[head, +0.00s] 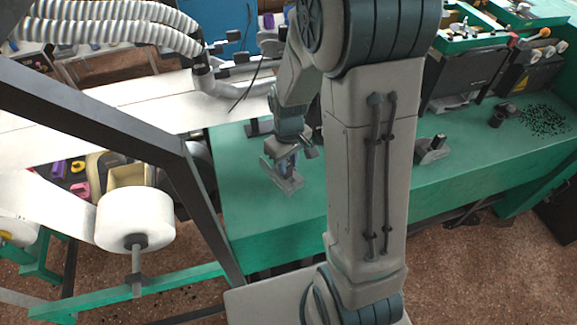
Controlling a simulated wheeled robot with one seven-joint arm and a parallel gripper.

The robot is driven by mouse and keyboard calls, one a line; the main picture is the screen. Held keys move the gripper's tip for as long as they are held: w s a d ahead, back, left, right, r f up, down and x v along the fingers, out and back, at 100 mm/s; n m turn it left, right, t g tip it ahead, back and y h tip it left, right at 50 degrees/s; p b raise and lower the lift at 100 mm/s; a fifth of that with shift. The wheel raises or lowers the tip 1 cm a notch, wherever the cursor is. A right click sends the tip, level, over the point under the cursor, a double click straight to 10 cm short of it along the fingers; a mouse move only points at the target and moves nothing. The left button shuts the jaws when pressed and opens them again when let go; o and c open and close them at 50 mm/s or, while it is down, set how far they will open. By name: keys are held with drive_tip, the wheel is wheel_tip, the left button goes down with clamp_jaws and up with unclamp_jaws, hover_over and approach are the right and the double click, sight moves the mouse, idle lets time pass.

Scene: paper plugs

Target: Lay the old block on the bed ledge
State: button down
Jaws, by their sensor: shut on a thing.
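My gripper (283,172) hangs at the end of my arm, left of the picture's middle, over the green bed ledge (245,215). It is shut on a small grey block (291,187), which I take to be the old block. The fingers partly cover the block. I cannot tell whether the block touches the green surface or is held just above it.
A grey block-like part with a dark knob (433,150) stands on the ledge to the right, beyond my arm. A white paper roll (135,218) and a dark slanted frame bar (135,125) are at left. Black bits (545,120) lie at far right.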

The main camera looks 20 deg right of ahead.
drive_tip(key=shift+f, duration=1.35)
drive_tip(key=shift+f, duration=0.15)
drive_tip(key=c, duration=1.2)
unclamp_jaws()
drive_tip(key=shift+o, duration=0.2)
wheel_tip(320, 180, up, 12)
drive_tip(key=s+r+m+t, duration=0.2)
drive_tip(key=s+r+m, duration=0.2)
drive_tip(key=s+r, duration=0.4)
drive_tip(key=shift+s+m+t, duration=0.3)
drive_tip(key=shift+s+t, duration=0.1)
drive_tip(key=shift+s, duration=2.5)
